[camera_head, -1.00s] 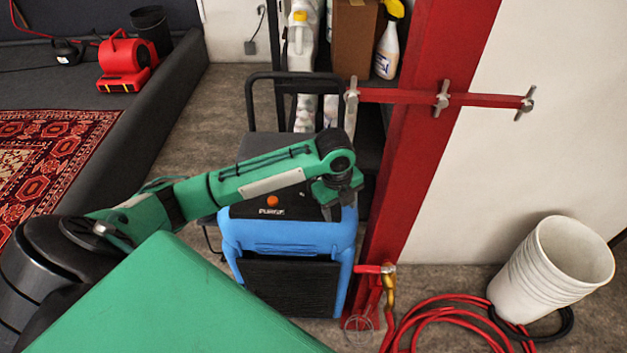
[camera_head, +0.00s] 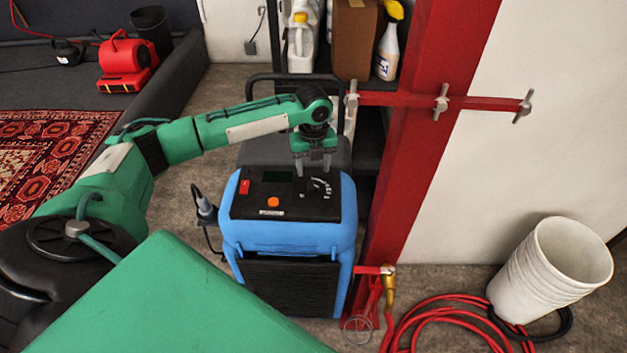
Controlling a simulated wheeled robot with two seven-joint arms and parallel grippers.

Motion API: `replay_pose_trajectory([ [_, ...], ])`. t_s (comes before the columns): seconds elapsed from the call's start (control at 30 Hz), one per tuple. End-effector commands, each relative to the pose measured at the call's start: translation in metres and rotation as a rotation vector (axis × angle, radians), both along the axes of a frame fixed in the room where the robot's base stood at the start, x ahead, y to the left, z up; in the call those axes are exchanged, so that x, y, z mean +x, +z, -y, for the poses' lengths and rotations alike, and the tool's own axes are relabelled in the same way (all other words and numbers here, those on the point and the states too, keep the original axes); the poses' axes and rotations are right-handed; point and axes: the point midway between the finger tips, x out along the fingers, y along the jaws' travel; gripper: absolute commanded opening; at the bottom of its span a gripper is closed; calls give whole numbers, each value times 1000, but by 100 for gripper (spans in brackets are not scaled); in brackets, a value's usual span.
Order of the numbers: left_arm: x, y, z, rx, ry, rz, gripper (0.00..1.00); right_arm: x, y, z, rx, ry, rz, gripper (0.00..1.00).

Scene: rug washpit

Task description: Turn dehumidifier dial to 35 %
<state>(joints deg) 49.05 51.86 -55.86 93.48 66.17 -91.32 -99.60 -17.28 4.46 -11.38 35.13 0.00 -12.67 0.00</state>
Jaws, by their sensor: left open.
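The blue dehumidifier (camera_head: 287,235) stands on the floor with a black sloped control panel (camera_head: 258,203) on top. The panel carries a dark display, a red switch (camera_head: 244,187), an orange button (camera_head: 272,202) and a dial (camera_head: 318,188) with pale markings at its right side. The dial's setting is too small to read. My left gripper (camera_head: 313,176) points down just above the dial, its fingers open and apart. Whether a fingertip touches the dial I cannot tell. My right gripper is not in the view.
A red post (camera_head: 425,120) with a crossbar stands close to the right of the dehumidifier. Behind are shelves with a cardboard box (camera_head: 355,40) and bottles. A plug (camera_head: 204,207) with a cord hangs at its left side. White buckets (camera_head: 552,270) and a red hose (camera_head: 440,320) lie at the right.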

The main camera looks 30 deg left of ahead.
Motion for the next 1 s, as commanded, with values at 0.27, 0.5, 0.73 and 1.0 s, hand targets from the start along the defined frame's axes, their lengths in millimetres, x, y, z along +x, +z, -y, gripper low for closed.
replay_pose_trajectory([
  [0.27,-1,-50,1,-1,0,-1,55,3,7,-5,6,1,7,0],
  [0.5,0,-66,1,0,-1,1,55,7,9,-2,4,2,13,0],
  [0.73,0,-67,1,0,0,1,55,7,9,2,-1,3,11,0],
  [1.0,0,-67,0,0,0,1,11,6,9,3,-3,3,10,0],
])
